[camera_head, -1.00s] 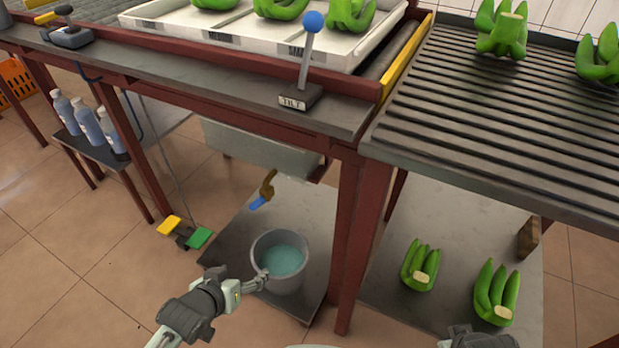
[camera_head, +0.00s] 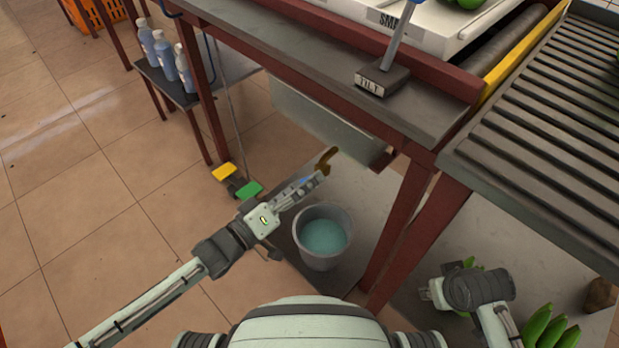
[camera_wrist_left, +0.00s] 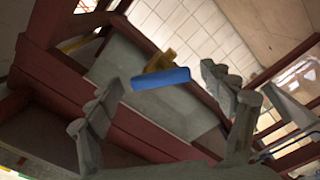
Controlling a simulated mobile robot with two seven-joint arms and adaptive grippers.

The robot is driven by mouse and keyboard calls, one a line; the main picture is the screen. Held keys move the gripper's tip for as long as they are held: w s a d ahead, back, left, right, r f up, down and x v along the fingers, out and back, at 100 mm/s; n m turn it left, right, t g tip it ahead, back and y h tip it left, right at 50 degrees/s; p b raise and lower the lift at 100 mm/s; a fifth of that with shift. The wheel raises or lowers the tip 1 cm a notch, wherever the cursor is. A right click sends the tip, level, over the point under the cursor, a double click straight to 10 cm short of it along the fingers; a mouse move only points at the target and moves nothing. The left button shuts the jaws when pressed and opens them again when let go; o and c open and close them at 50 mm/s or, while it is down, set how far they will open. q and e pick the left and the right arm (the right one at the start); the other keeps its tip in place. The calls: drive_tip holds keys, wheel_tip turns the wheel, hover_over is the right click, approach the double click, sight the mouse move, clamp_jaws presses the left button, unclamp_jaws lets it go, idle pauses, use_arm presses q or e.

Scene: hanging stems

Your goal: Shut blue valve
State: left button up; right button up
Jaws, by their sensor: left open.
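The valve is a brass tap (camera_head: 327,158) under the sink-like grey basin (camera_head: 325,118). In the left wrist view its blue handle (camera_wrist_left: 160,78) lies across the view, with the brass body (camera_wrist_left: 159,61) just behind it. My left gripper (camera_head: 312,180) is raised to the tap and hides most of the handle in the head view. In the left wrist view the left gripper (camera_wrist_left: 165,84) is open, with its fingers on either side of the blue handle. It does not grip the handle. My right gripper (camera_head: 430,292) is low at the right, away from the valve.
A bucket (camera_head: 322,238) of bluish liquid stands below the tap. A pedal with yellow and green pads (camera_head: 237,181) is left of it. Red table legs (camera_head: 415,235) stand to the right. Bottles (camera_head: 167,58) are on a side shelf. Green bananas (camera_head: 545,328) lie lower right.

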use_arm(q)
drive_tip(key=shift+w+d, duration=0.45)
drive_tip(key=shift+w, duration=0.05)
drive_tip(key=c, duration=1.2)
